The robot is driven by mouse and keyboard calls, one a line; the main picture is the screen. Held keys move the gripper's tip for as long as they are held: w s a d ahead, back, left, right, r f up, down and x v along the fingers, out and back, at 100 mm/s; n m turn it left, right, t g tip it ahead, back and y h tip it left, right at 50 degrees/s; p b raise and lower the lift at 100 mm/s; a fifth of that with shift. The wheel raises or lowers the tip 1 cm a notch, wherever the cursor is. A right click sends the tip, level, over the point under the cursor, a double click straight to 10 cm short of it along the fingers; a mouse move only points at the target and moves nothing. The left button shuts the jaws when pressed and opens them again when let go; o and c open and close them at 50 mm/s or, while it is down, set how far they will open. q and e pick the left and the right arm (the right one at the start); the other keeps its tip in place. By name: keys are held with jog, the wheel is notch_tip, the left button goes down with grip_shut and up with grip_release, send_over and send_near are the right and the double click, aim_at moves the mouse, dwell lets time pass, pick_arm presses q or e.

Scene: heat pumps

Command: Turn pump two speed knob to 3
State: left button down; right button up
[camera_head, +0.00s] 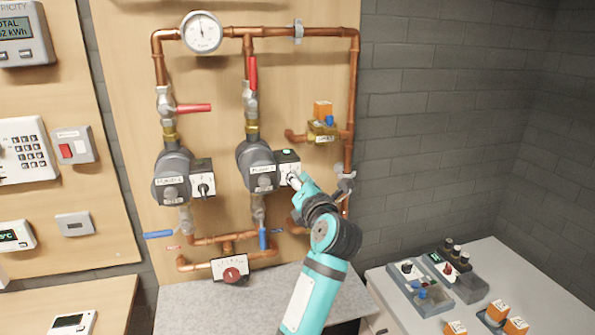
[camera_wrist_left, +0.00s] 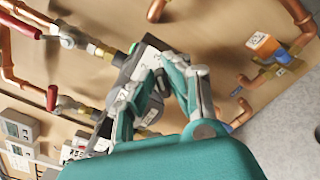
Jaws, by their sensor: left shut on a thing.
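Pump two (camera_head: 256,164) is the grey pump on the right-hand copper line of the wooden board. Its white control box (camera_head: 287,158) with the speed knob sits on its right side. My left gripper (camera_head: 293,180) reaches up from below and is at the front of that box, shut on the speed knob. In the left wrist view, the fingers of the left gripper (camera_wrist_left: 150,82) are at the white face of the control box (camera_wrist_left: 150,52). The knob is largely hidden by the fingers, and I cannot read its setting. My right gripper is not in view.
Pump one (camera_head: 172,177), with its own knob box (camera_head: 203,181), is to the left. Red-handled valves (camera_head: 193,108) and a gauge (camera_head: 202,32) are above. A copper pipe (camera_head: 353,100) runs close right of my gripper. A table with small devices (camera_head: 421,290) stands at right.

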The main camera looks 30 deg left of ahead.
pick_arm(q)
jog(key=shift+m, duration=0.3)
dwell(0.4)
jog(key=c, duration=1.3)
grip_release()
jog(key=shift+c, duration=0.2)
notch_tip(320, 180, up, 10)
